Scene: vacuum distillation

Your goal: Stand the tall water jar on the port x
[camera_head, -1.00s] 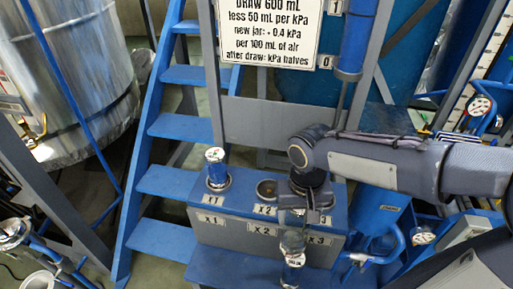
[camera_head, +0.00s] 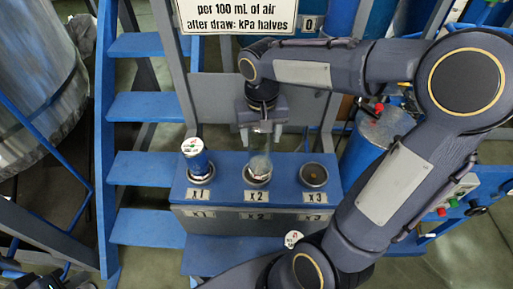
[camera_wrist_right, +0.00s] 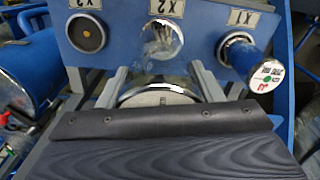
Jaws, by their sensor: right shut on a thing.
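My right gripper (camera_head: 262,125) points down over the block with three ports and is shut on a clear glass jar (camera_head: 260,163), which I take for the tall water jar. The jar is upright over port x2 (camera_head: 258,183); I cannot tell if its foot touches the port. In the right wrist view the jar's shiny rim (camera_wrist_right: 150,92) is between the fingers, and its clear body reaches toward the x2 label. A blue jar (camera_head: 195,160) with a white printed lid stands on port x1 (camera_head: 201,180). Port x3 (camera_head: 313,174) is empty. My left gripper is not in view.
A white lid (camera_head: 293,238) shows in front of the block, partly hidden by my arm. Blue steps (camera_head: 140,168) rise at the left. A blue cylinder (camera_head: 370,140) stands at the right of the block. A sign (camera_head: 235,14) hangs behind.

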